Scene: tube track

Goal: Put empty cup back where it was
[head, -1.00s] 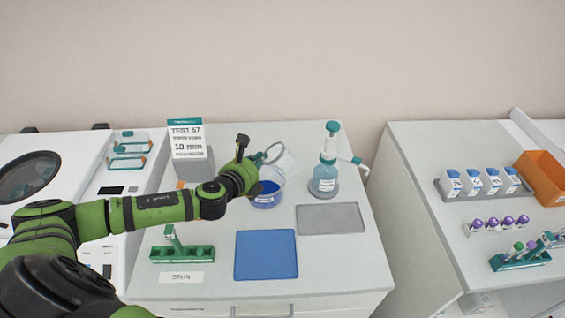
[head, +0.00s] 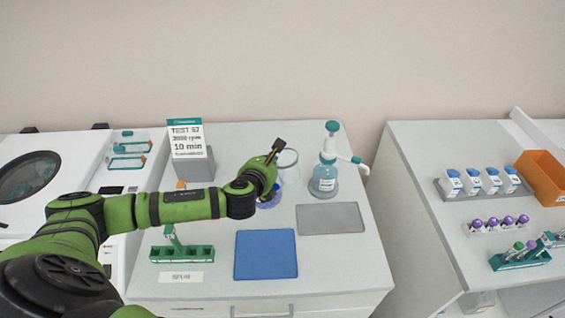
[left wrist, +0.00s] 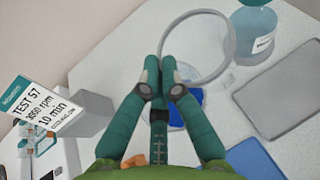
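The clear, empty-looking cup (head: 289,165) is held upright or nearly so above the back middle of the bench. In the left wrist view its round rim (left wrist: 233,50) lies at the fingertips. My left gripper (left wrist: 160,62) has its teal fingers close together on the cup's near wall. In the head view my wrist hides the fingers. A blue bowl (head: 270,204) stands below, partly hidden by my wrist. My right gripper is in neither view.
A dispenser bottle (head: 323,180) stands right of the cup. A grey mat (head: 331,218) and a blue mat (head: 266,255) lie in front. A sign on a grey block (head: 193,166) stands at left, and a green rack (head: 182,254) at front left.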

